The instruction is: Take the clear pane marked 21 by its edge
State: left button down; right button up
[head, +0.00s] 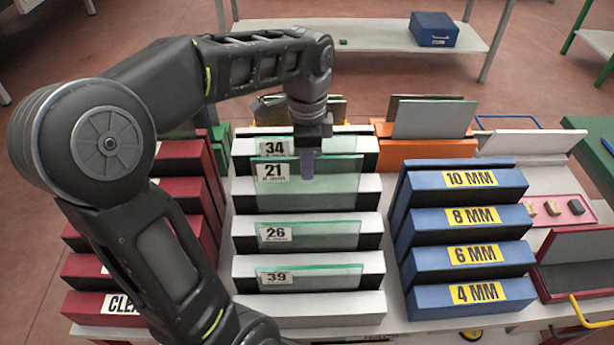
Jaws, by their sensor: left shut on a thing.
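The clear pane marked 21 (325,187) stands upright in the second row from the back of the pale rack (350,305), its white label at its upper left. It shows taller above its block than the panes in front. I cannot tell whether its lower edge is clear of the slot. My left gripper (305,165) comes down from above and is shut on the pane's top edge, near the middle. The pane marked 34 (340,145) is close behind. The panes marked 26 (325,236) and 39 (325,279) stand in front. My right gripper is not in view.
Blue racks marked 10 MM to 4 MM (463,253) stand to the right, and dark red racks (180,195) to the left. An orange holder (425,153) with grey sheets is behind. A blue box (433,29) sits on a back shelf.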

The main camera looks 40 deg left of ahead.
pick_arm(q)
notch_tip(320, 180, up, 6)
jog(key=shift+w+f, duration=0.1)
jog(key=shift+f, duration=0.1)
notch_tip(320, 180, up, 5)
jog(key=p, duration=0.5)
jog(key=shift+r, duration=0.15)
jog(key=shift+r+p, duration=0.55)
jog(key=shift+p, duration=0.15)
